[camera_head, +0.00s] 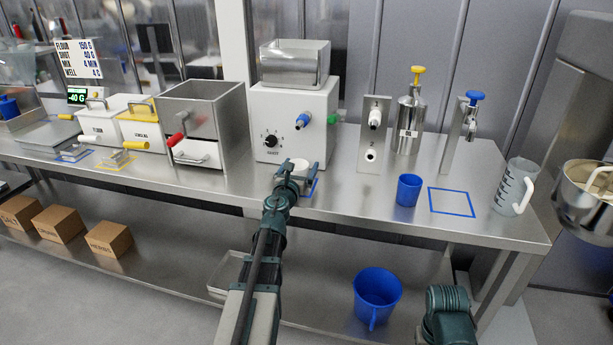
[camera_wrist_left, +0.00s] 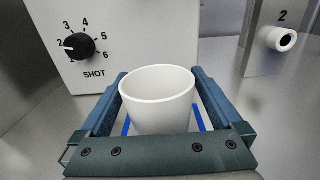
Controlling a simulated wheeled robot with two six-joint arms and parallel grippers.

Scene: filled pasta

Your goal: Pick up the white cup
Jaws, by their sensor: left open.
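The white cup (camera_wrist_left: 158,100) stands upright on the steel counter, in front of the dosing machine with the SHOT dial. In the head view the cup (camera_head: 300,164) is partly covered by my left gripper (camera_head: 297,171). In the left wrist view my left gripper (camera_wrist_left: 159,78) is open, with one finger on each side of the cup. A narrow gap seems to show at the sides; I cannot tell whether either finger touches it.
The dosing machine (camera_head: 291,117) stands close behind the cup. A blue square outline (camera_wrist_left: 202,118) lies around the cup's base. To the right are a blue cup (camera_head: 408,190), an empty blue outline (camera_head: 451,202) and a clear measuring jug (camera_head: 514,187).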

